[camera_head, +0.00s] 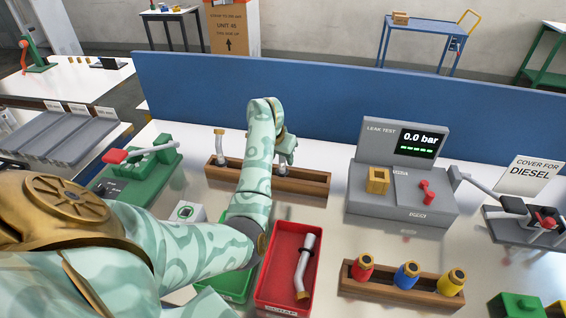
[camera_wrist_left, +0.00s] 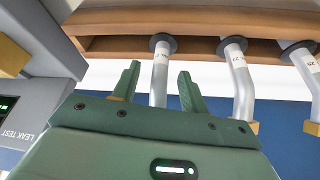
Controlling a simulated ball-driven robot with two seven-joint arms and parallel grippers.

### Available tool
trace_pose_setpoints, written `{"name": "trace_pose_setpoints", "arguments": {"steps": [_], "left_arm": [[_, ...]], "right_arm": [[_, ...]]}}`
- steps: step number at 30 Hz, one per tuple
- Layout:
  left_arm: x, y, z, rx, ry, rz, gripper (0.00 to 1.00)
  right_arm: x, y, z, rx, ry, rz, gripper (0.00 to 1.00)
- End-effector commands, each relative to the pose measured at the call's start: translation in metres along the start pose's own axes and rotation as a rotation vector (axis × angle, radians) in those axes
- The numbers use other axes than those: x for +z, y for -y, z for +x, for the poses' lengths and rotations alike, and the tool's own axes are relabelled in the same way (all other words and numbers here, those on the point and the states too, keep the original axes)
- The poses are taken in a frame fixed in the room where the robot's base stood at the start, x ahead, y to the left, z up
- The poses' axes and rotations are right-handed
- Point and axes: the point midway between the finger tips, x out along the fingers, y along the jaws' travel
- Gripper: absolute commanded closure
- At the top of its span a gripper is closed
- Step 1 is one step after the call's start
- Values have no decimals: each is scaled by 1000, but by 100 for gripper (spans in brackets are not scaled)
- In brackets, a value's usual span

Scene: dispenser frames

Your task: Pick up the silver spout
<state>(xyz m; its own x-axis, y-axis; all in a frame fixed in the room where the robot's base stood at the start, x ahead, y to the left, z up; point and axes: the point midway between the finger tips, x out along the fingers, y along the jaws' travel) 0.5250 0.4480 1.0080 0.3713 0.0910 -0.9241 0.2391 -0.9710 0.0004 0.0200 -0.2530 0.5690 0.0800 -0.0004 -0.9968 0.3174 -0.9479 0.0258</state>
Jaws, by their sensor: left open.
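Silver bent-pipe spouts with dark collars and brass ends stand in a wooden rack (camera_head: 315,187). One spout (camera_head: 220,146) shows at the rack's left; another (camera_head: 282,168) is partly hidden by my left gripper (camera_head: 287,147). In the left wrist view, three spouts hang from the rack (camera_wrist_left: 190,18) in an inverted picture. My left gripper (camera_wrist_left: 158,70) is open, its green fingers on either side of the leftmost spout (camera_wrist_left: 160,75); contact is not visible. Another silver spout (camera_head: 305,262) lies in the red scrap tray (camera_head: 272,262). My right gripper is out of view.
A grey leak tester (camera_head: 400,185) stands right of the rack, also in the left wrist view (camera_wrist_left: 45,105). A blue partition (camera_head: 330,98) runs behind. A wooden holder (camera_head: 400,286) carries red, blue and yellow bottles in front. A green tray (camera_head: 240,285) is under my arm.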

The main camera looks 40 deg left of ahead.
Motion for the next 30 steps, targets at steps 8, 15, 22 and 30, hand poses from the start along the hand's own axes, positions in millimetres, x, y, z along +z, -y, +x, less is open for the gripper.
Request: {"name": "trace_pose_setpoints", "arguments": {"steps": [8, 15, 22, 30], "left_arm": [[0, 0, 22, 0, 0, 0, 56], [0, 0, 22, 0, 0, 0, 87], [0, 0, 22, 0, 0, 0, 100], [-9, 0, 2, -1, -5, -1, 100]], "right_arm": [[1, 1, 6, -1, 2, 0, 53], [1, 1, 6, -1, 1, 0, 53], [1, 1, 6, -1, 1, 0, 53], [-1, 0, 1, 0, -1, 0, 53]]}}
